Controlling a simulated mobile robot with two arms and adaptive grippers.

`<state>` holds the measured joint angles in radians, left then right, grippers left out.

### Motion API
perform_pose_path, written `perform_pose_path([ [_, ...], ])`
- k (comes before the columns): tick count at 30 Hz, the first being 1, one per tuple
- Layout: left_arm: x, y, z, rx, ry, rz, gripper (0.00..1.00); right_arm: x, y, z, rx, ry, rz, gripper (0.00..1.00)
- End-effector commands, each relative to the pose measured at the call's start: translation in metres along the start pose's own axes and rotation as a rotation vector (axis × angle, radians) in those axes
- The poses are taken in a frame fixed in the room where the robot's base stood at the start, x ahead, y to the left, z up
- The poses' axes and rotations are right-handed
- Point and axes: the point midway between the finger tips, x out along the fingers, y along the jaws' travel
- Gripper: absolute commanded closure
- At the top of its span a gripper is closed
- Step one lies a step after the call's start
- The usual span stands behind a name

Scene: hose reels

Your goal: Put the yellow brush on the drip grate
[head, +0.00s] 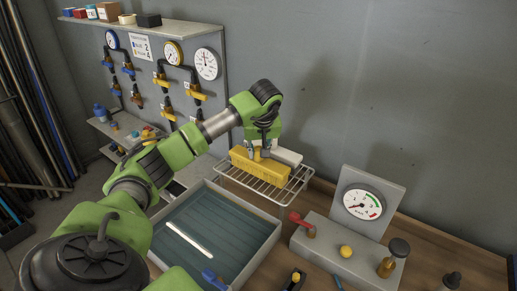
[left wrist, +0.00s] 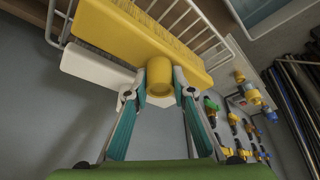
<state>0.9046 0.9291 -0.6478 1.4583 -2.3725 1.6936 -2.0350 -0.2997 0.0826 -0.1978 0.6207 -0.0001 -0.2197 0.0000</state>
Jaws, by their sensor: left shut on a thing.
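The yellow brush (head: 262,166) is a long yellow block with a short round grip. My left gripper (head: 263,148) is above it, shut on the round grip. In the left wrist view the fingers (left wrist: 160,78) close on both sides of the grip, and the brush body (left wrist: 130,35) lies across the view. The drip grate (head: 287,192) is a wire rack on the wall, directly under the brush. I cannot tell whether the brush touches the wires. My right gripper is not in view.
A white block (head: 287,157) lies beside the brush at the wall side. Below the grate is a grey tray (head: 275,240) holding a white stick (head: 188,240). A gauge box (head: 345,252) with a red lever stands at right. Pipes and valves (head: 165,80) line the wall at left.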

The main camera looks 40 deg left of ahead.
Motion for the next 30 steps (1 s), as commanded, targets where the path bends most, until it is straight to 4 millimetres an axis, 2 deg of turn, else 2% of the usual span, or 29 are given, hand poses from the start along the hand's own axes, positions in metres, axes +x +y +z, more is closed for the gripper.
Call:
perform_pose_path([
  [7, 0.002, 0.0, 0.0, -0.001, 0.002, 0.001, 1.0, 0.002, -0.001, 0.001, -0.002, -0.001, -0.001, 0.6],
  [8, 0.002, 0.0, 0.001, -0.001, 0.0, 0.0, 0.72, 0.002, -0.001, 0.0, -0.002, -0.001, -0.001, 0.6],
  [9, 0.002, 0.0, 0.001, -0.001, 0.0, 0.0, 0.62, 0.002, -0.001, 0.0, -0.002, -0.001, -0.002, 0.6],
  [22, -0.003, 0.0, -0.001, 0.0, 0.002, 0.002, 0.6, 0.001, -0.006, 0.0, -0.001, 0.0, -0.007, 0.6],
  [26, -0.02, 0.001, -0.002, -0.001, 0.005, 0.003, 0.6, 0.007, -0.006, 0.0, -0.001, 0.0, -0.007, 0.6],
  [30, -0.051, 0.001, -0.001, -0.001, 0.006, 0.005, 0.6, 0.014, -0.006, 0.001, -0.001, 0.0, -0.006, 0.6],
])
